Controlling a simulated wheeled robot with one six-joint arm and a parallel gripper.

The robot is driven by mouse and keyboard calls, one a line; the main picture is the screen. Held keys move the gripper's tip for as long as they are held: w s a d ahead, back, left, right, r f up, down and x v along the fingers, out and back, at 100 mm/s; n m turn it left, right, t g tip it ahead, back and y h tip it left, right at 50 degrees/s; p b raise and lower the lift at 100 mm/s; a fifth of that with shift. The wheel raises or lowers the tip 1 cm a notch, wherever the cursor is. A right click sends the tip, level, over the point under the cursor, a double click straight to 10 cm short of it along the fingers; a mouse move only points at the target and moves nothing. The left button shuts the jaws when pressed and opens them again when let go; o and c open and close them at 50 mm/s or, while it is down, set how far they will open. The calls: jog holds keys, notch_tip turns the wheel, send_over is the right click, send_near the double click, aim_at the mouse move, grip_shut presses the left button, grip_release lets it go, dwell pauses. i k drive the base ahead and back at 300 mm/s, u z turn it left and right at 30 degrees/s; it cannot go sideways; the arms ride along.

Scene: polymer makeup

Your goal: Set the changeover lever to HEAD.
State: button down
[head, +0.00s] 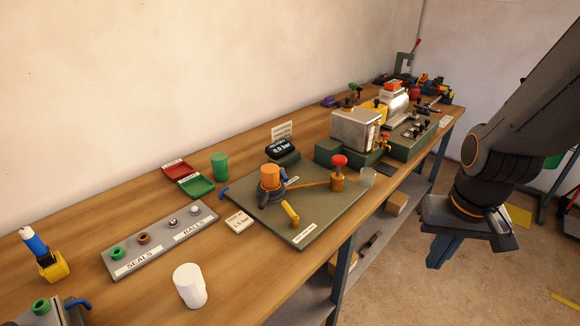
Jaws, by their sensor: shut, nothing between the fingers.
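A grey-green plate (335,208) on the bench carries an orange-topped unit (271,178). A short yellow-handled lever (290,212) sticks out from this unit toward the front of the plate, and may be the changeover lever. Labels on the plate are too small to read, so I cannot tell which position is HEAD. A red-knobbed valve (338,162) stands to the right, joined to the unit by an orange-brown pipe. My gripper (440,252) is shut and empty, with blue fingers pointing down. It is in front of the bench's right part, well apart from the lever.
A white cup (190,286), a seals and balls tray (160,240), and red (176,169) and green (195,186) trays are on the left. A metal box machine (355,132) stands beyond the plate. Open floor lies right.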

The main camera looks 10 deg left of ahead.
aim_at(283, 176)
jog(key=u, duration=0.05)
jog(key=i, duration=0.4)
jog(key=u, duration=1.15)
jog(key=i, duration=0.5)
